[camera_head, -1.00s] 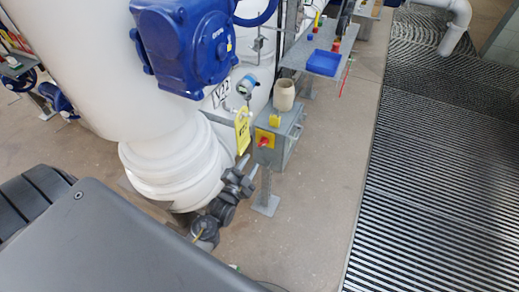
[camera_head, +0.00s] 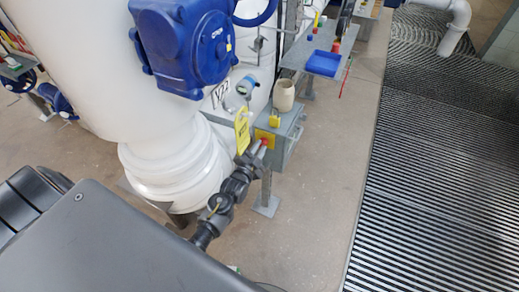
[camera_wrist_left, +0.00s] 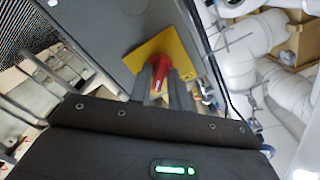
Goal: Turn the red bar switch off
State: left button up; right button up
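The red bar switch (camera_wrist_left: 148,68) sits on a yellow square plate (camera_wrist_left: 178,52) on the front of a grey box (camera_head: 283,127). In the wrist view the bar lies slanted across the plate, its lower end between my left fingers. My left gripper (camera_head: 261,153) reaches the switch from the lower left. In the left wrist view its two fingers (camera_wrist_left: 163,88) stand close together on either side of the bar, seemingly shut on it. In the head view the fingers hide most of the switch. My right gripper is not in view.
A yellow tag (camera_head: 242,131) hangs just left of the box. A beige cup (camera_head: 284,95) and a yellow padlock (camera_head: 274,122) are on top. A white tank (camera_head: 170,160) with a blue actuator (camera_head: 187,45) stands left. Floor (camera_head: 320,190) to the right is clear.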

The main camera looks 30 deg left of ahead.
pick_arm(q)
grip_shut()
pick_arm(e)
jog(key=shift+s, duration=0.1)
pick_arm(q)
jog(key=shift+n, duration=0.4)
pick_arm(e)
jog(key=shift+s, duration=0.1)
pick_arm(q)
jog(key=n+p, duration=0.3)
jog(key=n, duration=0.4)
jog(key=shift+n, duration=0.3)
jog(key=n+p, duration=0.1)
jog(key=n, duration=0.3)
jog(key=shift+d, duration=0.1)
jog(key=shift+n, duration=1)
jog(key=shift+n+p, duration=0.55)
jog(key=shift+n, duration=1.05)
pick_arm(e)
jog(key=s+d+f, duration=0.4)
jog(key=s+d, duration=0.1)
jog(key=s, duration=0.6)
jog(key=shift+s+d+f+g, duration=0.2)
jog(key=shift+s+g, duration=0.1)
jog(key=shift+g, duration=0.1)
